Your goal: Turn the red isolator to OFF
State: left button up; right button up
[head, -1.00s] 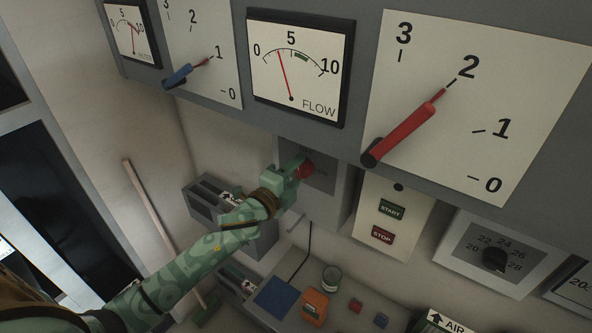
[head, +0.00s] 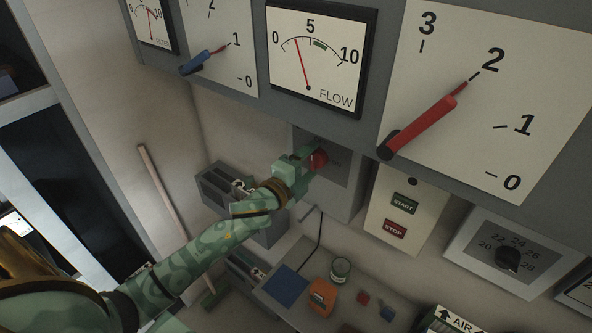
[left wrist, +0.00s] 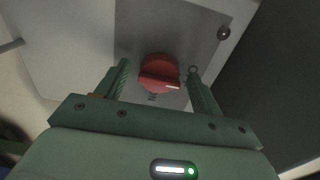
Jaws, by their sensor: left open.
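The red isolator (head: 318,159) is a round red knob on a grey plate of a grey box under the panel. My left gripper (head: 308,158) is at the isolator in the head view. In the left wrist view the open fingers of my left gripper (left wrist: 160,80) stand on either side of the knob, with gaps visible on both sides. My right gripper is not in view.
Above are a FLOW gauge (head: 319,58) and a large dial with a red lever (head: 430,122) at 2. A START/STOP plate (head: 405,212) is to the right. Below, a shelf holds an orange item (head: 321,297) and a can (head: 341,269).

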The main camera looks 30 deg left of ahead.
pick_arm(q)
jog(key=s+a+b, duration=0.2)
jog(key=s+b, duration=0.1)
jog(key=s, duration=1.3)
jog(key=shift+a, duration=0.15)
